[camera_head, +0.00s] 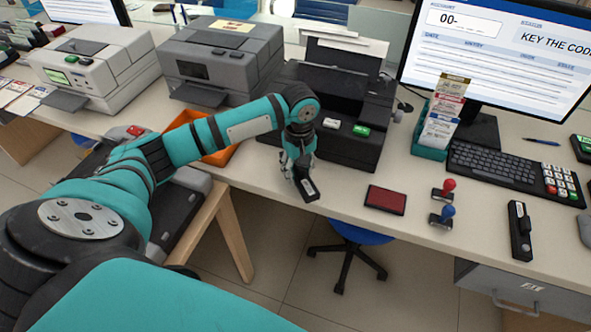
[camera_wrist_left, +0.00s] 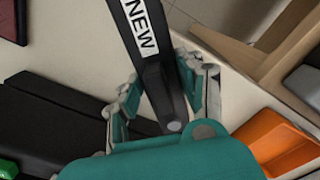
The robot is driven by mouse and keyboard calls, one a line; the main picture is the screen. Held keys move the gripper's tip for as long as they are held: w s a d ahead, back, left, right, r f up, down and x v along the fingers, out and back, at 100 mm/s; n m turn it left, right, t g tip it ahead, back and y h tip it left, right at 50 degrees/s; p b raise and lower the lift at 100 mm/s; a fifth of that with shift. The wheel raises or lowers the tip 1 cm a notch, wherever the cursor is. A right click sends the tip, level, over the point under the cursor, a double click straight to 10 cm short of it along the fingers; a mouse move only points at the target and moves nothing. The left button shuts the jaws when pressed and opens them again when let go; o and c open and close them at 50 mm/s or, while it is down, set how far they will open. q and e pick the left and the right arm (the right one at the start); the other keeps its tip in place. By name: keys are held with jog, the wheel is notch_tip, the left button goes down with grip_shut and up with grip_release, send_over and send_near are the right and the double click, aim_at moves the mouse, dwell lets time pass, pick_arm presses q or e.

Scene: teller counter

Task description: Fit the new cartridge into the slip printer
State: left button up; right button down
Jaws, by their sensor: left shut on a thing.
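The new cartridge (camera_head: 308,190) is a slim black piece with a white label reading "NEW" in the left wrist view (camera_wrist_left: 141,30). My left gripper (camera_head: 300,172) is shut on one end of it, with a finger on either side in the left wrist view (camera_wrist_left: 163,88). They are over the front edge of the counter, in front of the black printer (camera_head: 340,100), which looks like the slip printer. This printer has a white and a green button; its front part also shows in the left wrist view (camera_wrist_left: 55,125). Its cartridge slot cannot be made out. My right gripper is out of view.
An orange tray (camera_head: 217,153) is left, partly behind my arm. A grey printer (camera_head: 222,60) and a leaflet holder (camera_head: 430,140) flank the black printer.

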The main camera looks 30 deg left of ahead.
aim_at(296, 172)
pick_arm(q)
jog(key=shift+w+a, duration=0.5)
jog(key=shift+a, duration=0.05)
jog(key=shift+w+a+f, duration=0.1)
jog(key=shift+w+a, duration=0.3)
jog(key=shift+a, duration=0.15)
notch_tip(296, 172, down, 4)
jog(key=shift+w+a+r, duration=0.1)
jog(key=shift+r, duration=0.1)
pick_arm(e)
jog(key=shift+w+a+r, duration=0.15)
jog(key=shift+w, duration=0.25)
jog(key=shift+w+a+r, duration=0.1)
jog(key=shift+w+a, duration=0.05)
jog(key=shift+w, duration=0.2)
pick_arm(q)
jog(key=shift+f+p, duration=0.1)
jog(key=shift+p, duration=0.2)
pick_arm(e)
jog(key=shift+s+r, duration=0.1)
pick_arm(q)
jog(key=o, duration=1.2)
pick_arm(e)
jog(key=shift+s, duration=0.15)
